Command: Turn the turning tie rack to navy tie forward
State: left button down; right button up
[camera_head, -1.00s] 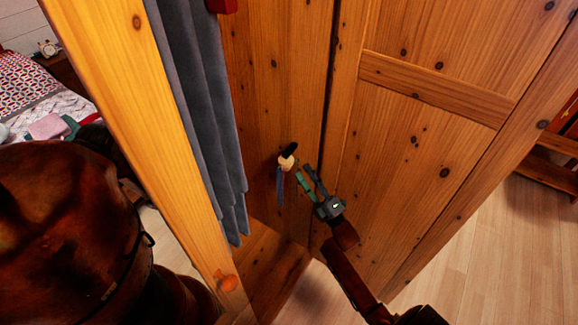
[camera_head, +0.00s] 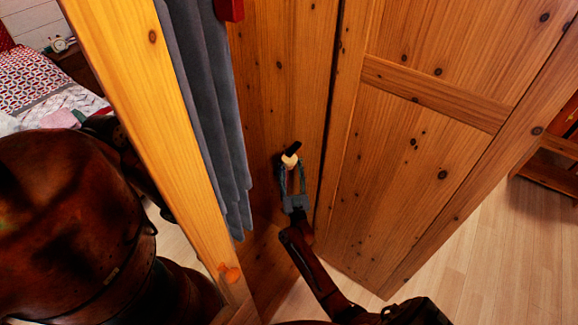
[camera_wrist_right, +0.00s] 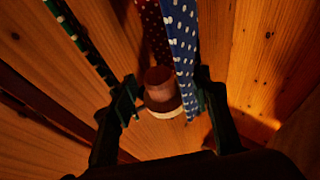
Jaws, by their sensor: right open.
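The turning tie rack is on the wardrobe's inner wood wall. In the head view its pale knob with a black part (camera_head: 290,160) shows small. In the right wrist view its round wooden hub (camera_wrist_right: 162,92) sits between my fingers. The blue tie is close beside one finger; contact is unclear. My right gripper (camera_head: 291,170) is open, its fingers either side of the hub. My left gripper is out of view.
Grey cloth (camera_head: 205,110) hangs left of the rack, behind the open wardrobe door's edge (camera_head: 150,130). A bed (camera_head: 45,85) is at the far left. Bare floor (camera_head: 480,250) lies at lower right.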

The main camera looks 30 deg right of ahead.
jog(key=shift+x, duration=0.8)
jog(key=shift+c, duration=0.5)
jog(key=c, duration=1.1)
